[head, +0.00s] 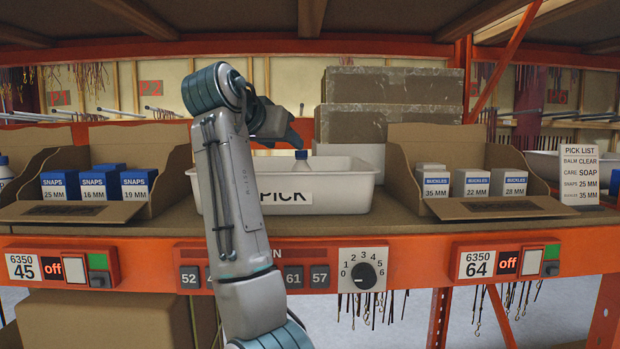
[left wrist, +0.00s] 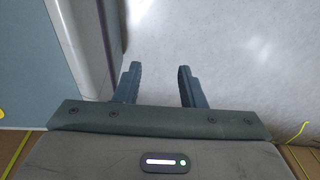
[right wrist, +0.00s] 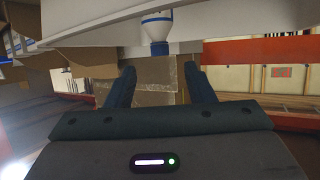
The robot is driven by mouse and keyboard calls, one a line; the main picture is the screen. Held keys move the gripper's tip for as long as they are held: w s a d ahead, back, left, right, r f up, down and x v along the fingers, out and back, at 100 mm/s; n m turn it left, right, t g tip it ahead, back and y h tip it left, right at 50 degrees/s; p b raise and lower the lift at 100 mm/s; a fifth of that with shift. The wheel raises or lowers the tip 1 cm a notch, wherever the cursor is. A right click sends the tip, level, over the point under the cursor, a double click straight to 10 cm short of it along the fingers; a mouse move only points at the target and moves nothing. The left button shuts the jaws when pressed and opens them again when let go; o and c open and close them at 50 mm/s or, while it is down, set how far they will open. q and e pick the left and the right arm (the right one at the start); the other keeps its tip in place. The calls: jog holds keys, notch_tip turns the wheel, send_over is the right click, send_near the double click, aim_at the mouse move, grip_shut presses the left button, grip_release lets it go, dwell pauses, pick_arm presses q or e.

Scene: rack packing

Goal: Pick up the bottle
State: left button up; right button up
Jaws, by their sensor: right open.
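A bottle with a blue cap (head: 301,154) stands in the white PICK bin (head: 330,188) in the middle of the shelf; the bin wall hides most of it in the head view. In the right wrist view, its white body (right wrist: 157,25) and blue cap show beyond my fingertips. My right gripper (head: 290,132) is open and empty, over the bin just left of the cap. It also shows in the right wrist view (right wrist: 160,82), its fingers apart. My left gripper (left wrist: 156,80) is open and empty above a pale floor; it is outside the head view.
An open carton of SNAPS boxes (head: 93,186) stands left of the bin, and a carton of BUCKLES boxes (head: 473,182) stands right. A pick list card (head: 579,175) stands farther right. Grey-brown blocks (head: 390,100) are stacked behind. An upper shelf (head: 250,47) runs overhead.

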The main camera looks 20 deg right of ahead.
aim_at(299, 152)
jog(key=p+x, duration=0.3)
jog(key=p, duration=0.6)
jog(key=shift+w+d, duration=0.2)
jog(key=shift+d, duration=0.1)
jog(key=shift+w+d+f, duration=0.3)
jog(key=shift+w+d, duration=0.1)
jog(key=shift+w, duration=0.05)
jog(key=p+x, duration=0.3)
jog(key=x, duration=0.1)
jog(key=shift+w+d+r+p, duration=0.15)
jog(key=shift+p, duration=0.15)
jog(key=shift+w+d+f, duration=0.2)
jog(key=shift+f, duration=0.1)
jog(key=shift+s+a+r, duration=0.1)
jog(key=shift+a+r, duration=0.05)
jog(key=shift+a, duration=0.1)
jog(key=c, duration=0.8)
grip_shut()
pick_arm(q)
notch_tip(299, 152, up, 12)
jog(key=s+a, duration=0.1)
jog(key=s, duration=0.2)
jog(key=shift+r, duration=0.25)
pick_arm(e)
jog(key=shift+d, duration=0.1)
